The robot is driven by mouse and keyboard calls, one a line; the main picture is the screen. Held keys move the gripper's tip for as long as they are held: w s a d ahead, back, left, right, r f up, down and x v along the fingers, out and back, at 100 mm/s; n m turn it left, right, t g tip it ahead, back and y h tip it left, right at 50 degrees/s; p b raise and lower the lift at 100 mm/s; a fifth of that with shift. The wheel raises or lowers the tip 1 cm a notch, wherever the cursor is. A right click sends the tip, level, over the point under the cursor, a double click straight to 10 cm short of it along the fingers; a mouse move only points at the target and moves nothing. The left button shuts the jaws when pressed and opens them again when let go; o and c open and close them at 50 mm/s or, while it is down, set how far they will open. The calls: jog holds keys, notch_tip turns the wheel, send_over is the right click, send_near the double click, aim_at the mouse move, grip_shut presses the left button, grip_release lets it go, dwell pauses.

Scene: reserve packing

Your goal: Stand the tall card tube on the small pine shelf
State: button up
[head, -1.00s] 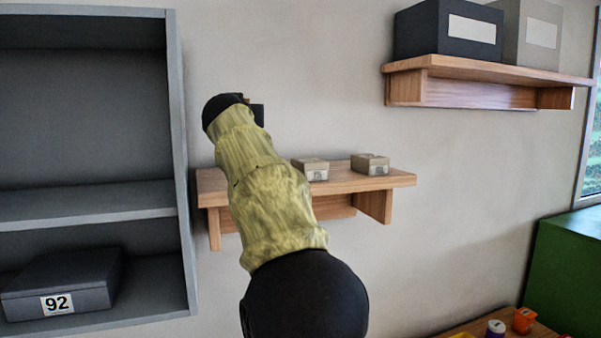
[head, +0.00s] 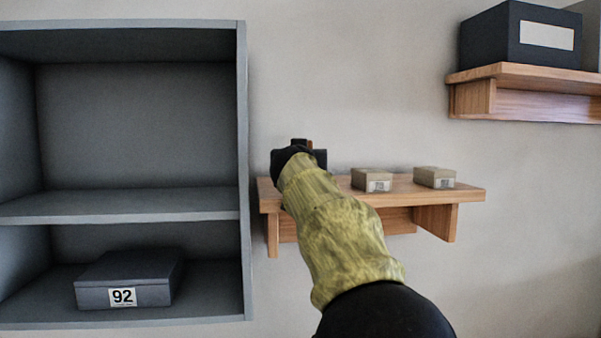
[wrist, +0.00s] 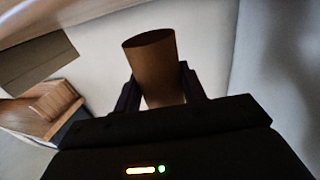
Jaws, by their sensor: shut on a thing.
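Only a sliver of the tube shows there; the rest is hidden behind my gripper and arm. I cannot tell whether the tube touches the shelf.
Two small labelled boxes (head: 372,180) (head: 434,177) sit on the shelf's middle and right. A grey cabinet (head: 243,170) with a box marked 92 (head: 125,280) stands close on the left. A higher wooden shelf (head: 530,76) holds a dark box (head: 517,38).

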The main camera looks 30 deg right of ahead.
jog(key=f, duration=0.1)
jog(key=f+b, duration=0.1)
jog(key=shift+s+f, duration=0.3)
jog(key=shift+w+a, duration=0.1)
jog(key=shift+w, duration=0.1)
jog(key=o, duration=1)
jog(key=shift+c, duration=0.2)
